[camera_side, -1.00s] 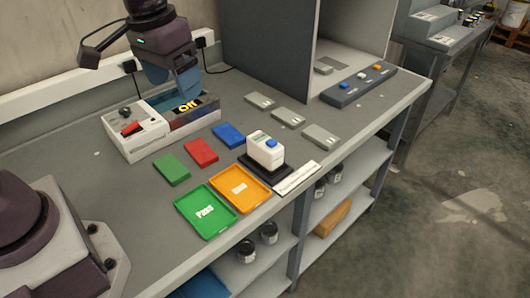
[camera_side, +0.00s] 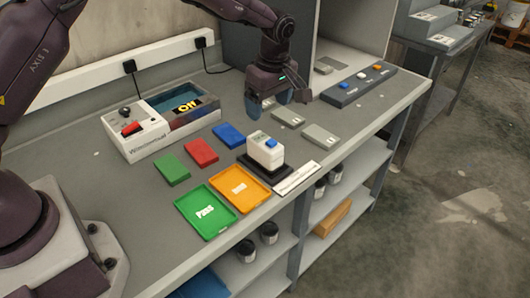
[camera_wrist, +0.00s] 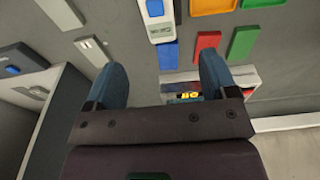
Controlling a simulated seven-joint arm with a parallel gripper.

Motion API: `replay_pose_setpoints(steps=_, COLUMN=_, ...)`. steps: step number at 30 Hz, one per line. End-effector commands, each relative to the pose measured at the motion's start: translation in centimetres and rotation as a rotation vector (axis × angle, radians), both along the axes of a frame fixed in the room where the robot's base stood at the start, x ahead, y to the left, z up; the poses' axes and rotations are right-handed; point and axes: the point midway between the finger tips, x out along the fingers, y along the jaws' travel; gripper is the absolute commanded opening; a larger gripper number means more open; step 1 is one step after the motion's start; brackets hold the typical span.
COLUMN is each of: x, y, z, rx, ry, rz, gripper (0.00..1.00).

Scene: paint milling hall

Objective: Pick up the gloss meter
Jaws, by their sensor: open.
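The gloss meter appears to be the small white device with a blue button (camera_side: 266,150). It stands upright on a black base (camera_side: 284,171) near the bench's front edge. It also shows at the top of the wrist view (camera_wrist: 160,33), just beyond and between my fingertips. My gripper (camera_side: 269,104) is open and empty, pointing down above the bench, behind the meter and apart from it. In the wrist view both blue fingers (camera_wrist: 162,72) are spread, with nothing held between them.
Blue (camera_side: 229,135), red (camera_side: 201,152) and green (camera_side: 171,169) panels lie left of the meter. Green (camera_side: 206,212) and orange (camera_side: 239,188) trays lie in front. Grey panels (camera_side: 288,118) lie near my gripper.

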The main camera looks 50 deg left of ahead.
Motion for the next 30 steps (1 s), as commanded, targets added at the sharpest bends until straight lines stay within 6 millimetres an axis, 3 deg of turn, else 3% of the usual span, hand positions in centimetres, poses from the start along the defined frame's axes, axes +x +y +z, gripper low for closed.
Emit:
replay_pose_setpoints(steps=9, x=-0.1, y=0.7, z=-5.7, rx=0.001, ry=0.005, rz=0.002, gripper=0.79)
replay_pose_setpoints(steps=17, x=0.0, y=0.9, z=-7.8, rx=0.0, ry=0.003, rz=-0.001, gripper=0.79)
replay_pose_setpoints(steps=25, x=0.2, y=1.3, z=-11.6, rx=0.0, ry=0.004, rz=0.0, gripper=0.79)
replay_pose_setpoints(steps=30, x=0.3, y=1.4, z=-12.4, rx=0.0, ry=0.0, rz=-0.001, gripper=0.79)
